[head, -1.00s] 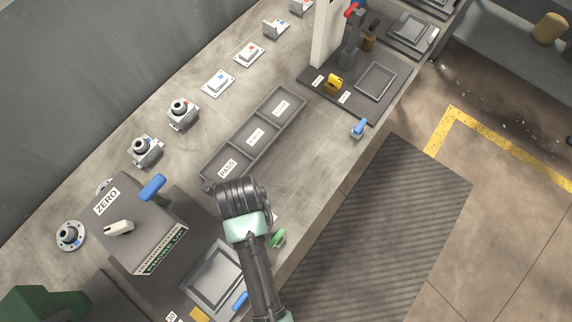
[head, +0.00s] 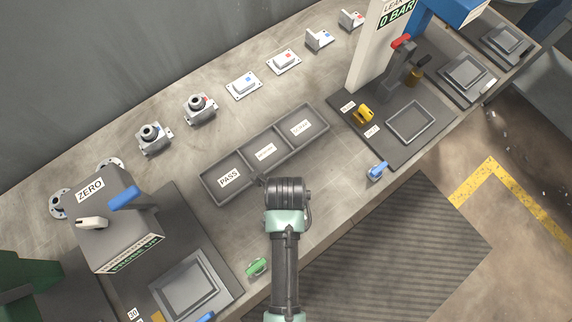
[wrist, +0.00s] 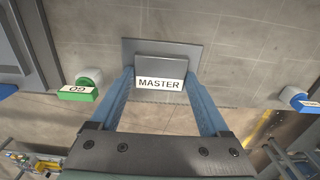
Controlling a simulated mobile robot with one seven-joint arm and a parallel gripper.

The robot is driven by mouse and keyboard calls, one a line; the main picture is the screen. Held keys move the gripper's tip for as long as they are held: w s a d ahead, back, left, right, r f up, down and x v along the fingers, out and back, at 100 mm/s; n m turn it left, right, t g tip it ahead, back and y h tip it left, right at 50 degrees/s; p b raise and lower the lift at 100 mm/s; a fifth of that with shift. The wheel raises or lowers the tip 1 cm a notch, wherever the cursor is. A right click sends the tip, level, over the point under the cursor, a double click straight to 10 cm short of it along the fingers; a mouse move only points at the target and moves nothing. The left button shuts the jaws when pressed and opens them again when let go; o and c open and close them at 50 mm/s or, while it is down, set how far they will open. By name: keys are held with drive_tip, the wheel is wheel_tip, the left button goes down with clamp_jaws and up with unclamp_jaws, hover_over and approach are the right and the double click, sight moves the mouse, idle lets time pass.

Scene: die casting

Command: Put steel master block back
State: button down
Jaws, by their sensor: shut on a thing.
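The steel master block (wrist: 160,63) is a grey block with a white label reading MASTER. It sits between the two blue fingers of my gripper (wrist: 160,78) in the wrist view, and the gripper is shut on it. A flat darker grey plate (wrist: 132,50) shows behind the block on the bench side. I cannot tell whether the block touches it. In the head view my arm's end covers the gripper and the block, just below the three-part tray.
A green GO gauge (wrist: 80,92) lies left of the block, and a blue-handled gauge (wrist: 303,103) lies right. The three-part tray (head: 214,195) has a PASS label. The ZERO fixture (head: 115,225) stands left, the leak-test station (head: 372,50) right.

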drive_tip(key=shift+w+f, duration=0.15)
drive_tip(key=shift+f, duration=2.15)
drive_tip(key=shift+f, duration=0.15)
unclamp_jaws()
